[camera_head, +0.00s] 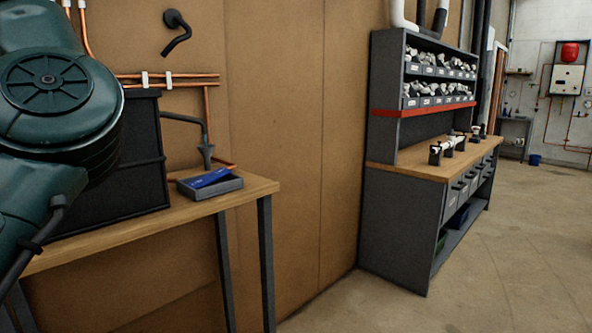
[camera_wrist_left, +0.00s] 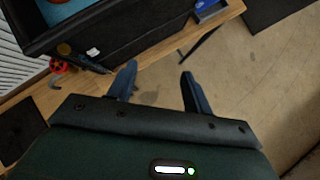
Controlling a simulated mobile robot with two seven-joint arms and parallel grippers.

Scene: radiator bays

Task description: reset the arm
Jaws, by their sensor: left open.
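My left arm comes in at the left edge of the head view, large and dark green, but its gripper is outside that view. In the left wrist view my left gripper (camera_wrist_left: 157,82) is open, with its two dark fingers apart and nothing between them. Its fingers point over the front edge of the wooden bench (camera_wrist_left: 150,75) and the bare floor beyond. My right arm and right gripper are in neither view.
A black box (camera_head: 100,160) stands on the wooden bench (camera_head: 255,187), beside a grey tray (camera_head: 212,187) holding a blue item. Copper pipes run along the wall. A grey workbench with shelves (camera_head: 400,215) stands further right. The floor (camera_head: 480,270) at right is clear.

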